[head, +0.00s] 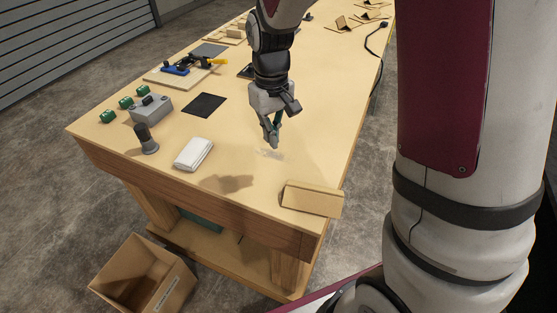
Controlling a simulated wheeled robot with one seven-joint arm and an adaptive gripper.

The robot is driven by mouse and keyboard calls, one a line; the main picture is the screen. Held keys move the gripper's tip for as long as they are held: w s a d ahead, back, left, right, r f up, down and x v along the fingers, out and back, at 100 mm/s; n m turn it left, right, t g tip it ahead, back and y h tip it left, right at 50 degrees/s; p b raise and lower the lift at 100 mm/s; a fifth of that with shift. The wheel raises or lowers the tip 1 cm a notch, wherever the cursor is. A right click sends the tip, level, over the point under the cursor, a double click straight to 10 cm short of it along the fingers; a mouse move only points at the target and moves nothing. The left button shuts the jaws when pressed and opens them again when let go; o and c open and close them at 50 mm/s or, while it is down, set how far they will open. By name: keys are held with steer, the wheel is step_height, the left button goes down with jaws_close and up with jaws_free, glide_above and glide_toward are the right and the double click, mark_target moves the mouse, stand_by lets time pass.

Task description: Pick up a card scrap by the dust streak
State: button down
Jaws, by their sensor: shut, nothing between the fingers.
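A pale grey dust streak (271,155) lies on the wooden table near its front right part. My gripper (274,144) points down just above the streak, shut and empty. A tan, folded card piece (312,199) lies at the table's front right corner, to the right of and nearer than the streak. Several more tan card scraps (342,24) lie at the far end of the table. No separate scrap shows between my fingertips; the small patch behind them is hidden.
A folded white cloth (194,154), a dark upright knob-like object (147,139), a grey box (151,108) and a black pad (204,105) stand or lie left of my gripper. An open cardboard box (146,277) is on the floor. A black cable (374,55) runs along the right edge.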

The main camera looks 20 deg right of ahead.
mark_target(291, 183)
step_height(291, 183, down, 10)
steer(key=shift+s+f+p, duration=0.1)
steer(key=shift+s+p, duration=0.05)
steer(key=shift+p, duration=0.4)
steer(key=s, duration=0.1)
steer(key=s+p, duration=0.1)
steer(key=shift+s+d+r, duration=0.35)
steer(key=shift+s+d+f, duration=0.15)
steer(key=shift+s, duration=0.35)
steer(key=shift+s+d+p, duration=0.2)
steer(key=shift+s+p, duration=0.35)
steer(key=shift+s, duration=0.4)
steer(key=shift+s+d+p, duration=0.2)
steer(key=shift+s+p, duration=0.35)
steer(key=shift+s, duration=0.35)
steer(key=shift+w, duration=0.1)
